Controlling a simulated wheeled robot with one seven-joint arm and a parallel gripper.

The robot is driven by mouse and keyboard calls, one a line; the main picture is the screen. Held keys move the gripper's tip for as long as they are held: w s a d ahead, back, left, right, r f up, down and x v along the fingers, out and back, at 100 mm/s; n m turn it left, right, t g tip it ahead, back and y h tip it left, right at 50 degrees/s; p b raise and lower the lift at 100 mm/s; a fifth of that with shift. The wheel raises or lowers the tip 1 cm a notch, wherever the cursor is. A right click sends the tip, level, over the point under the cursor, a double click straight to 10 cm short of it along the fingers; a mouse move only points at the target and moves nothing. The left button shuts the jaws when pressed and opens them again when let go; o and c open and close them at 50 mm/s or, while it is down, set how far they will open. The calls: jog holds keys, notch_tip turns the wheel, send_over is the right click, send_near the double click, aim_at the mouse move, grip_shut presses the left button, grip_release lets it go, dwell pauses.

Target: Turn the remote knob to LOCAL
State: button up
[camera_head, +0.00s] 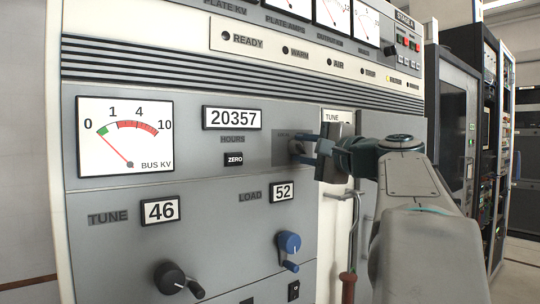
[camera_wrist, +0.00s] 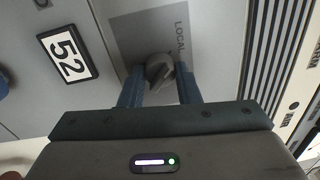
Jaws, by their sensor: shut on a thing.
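The remote knob (camera_wrist: 160,72) is a small grey rotary knob on a darker grey plate (camera_wrist: 150,28) on the rack's front panel. The word LOCAL (camera_wrist: 181,27) is printed on that plate in the wrist view. My gripper (camera_wrist: 160,88) has its two blue fingers on either side of the knob and is shut on it. In the head view my gripper (camera_head: 306,148) reaches the panel from the right, and its fingers partly hide the knob. The knob's pointer direction is hard to tell, and any other label is hidden or unreadable.
The blue LOAD knob (camera_head: 289,243) and black TUNE knob (camera_head: 172,278) stick out lower on the panel. The LOAD counter (camera_head: 282,191) reads 52. A pipe-like handle (camera_head: 350,240) stands right of the panel, below my arm. Dark racks (camera_head: 470,120) stand further right.

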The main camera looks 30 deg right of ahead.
dwell(0.4)
jog(key=o, duration=1)
jog(key=shift+c, duration=0.2)
jog(key=s+d, duration=0.1)
jog(key=s, duration=1.2)
jog(key=shift+s+f, duration=0.4)
